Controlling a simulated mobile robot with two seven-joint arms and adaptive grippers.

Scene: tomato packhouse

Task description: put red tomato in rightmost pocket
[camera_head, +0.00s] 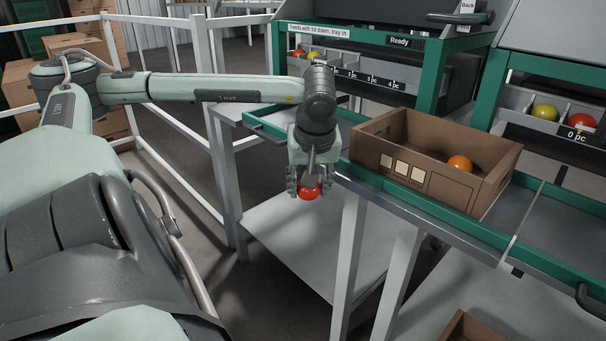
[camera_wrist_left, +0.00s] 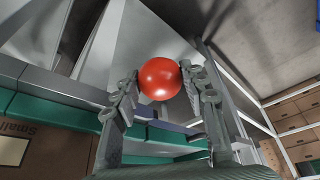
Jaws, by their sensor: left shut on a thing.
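My left gripper (camera_head: 308,190) is shut on the red tomato (camera_head: 309,193). It holds the tomato in the air in front of the green-edged bench, left of the cardboard box. In the left wrist view the red tomato (camera_wrist_left: 160,79) sits between the two fingers of the left gripper (camera_wrist_left: 160,85). A row of pockets (camera_head: 318,68) with small numbered labels lies in the green-framed machine behind. A red and a yellow tomato show at its left end. My arm hides part of this row. My right gripper is not in view.
A cardboard box (camera_head: 410,190) with an orange tomato (camera_head: 460,163) stands on the bench with a green rail (camera_head: 545,262). A second machine at right holds a yellow-green tomato (camera_head: 545,112) and a red tomato (camera_head: 581,121). White railings (camera_head: 205,60) stand behind my left arm.

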